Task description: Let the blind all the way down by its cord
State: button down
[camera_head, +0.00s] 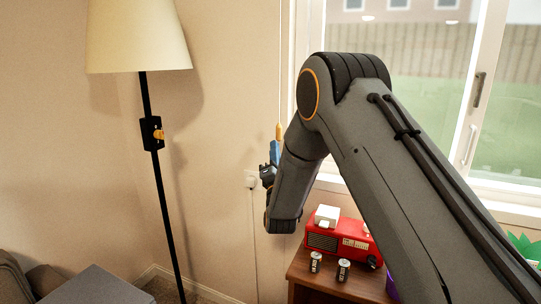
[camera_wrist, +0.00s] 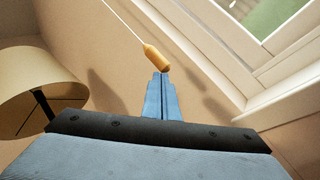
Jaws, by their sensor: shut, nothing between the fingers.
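The blind's cord (camera_wrist: 125,25) runs down to a tan, wooden-looking pull (camera_wrist: 156,59) in the wrist view. The pull hangs just beyond my shut blue fingertips (camera_wrist: 160,76); whether they touch it I cannot tell. In the head view the pull (camera_head: 279,132) shows small, just above my gripper (camera_head: 275,148), beside the window frame. My gripper is shut with nothing in it and points up along the wall. The window (camera_head: 430,60) is uncovered where it shows. The blind itself is out of view.
A floor lamp (camera_head: 137,38) stands at the left. A wooden cabinet (camera_head: 340,284) at lower right carries a red radio (camera_head: 345,240) and two small cylinders (camera_head: 343,269). My arm covers much of the right side.

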jog(key=shift+r, duration=0.1)
dwell(0.3)
notch_tip(320, 180, up, 37)
jog(key=p, duration=0.7)
jog(key=shift+r, duration=0.15)
jog(key=shift+d, duration=0.1)
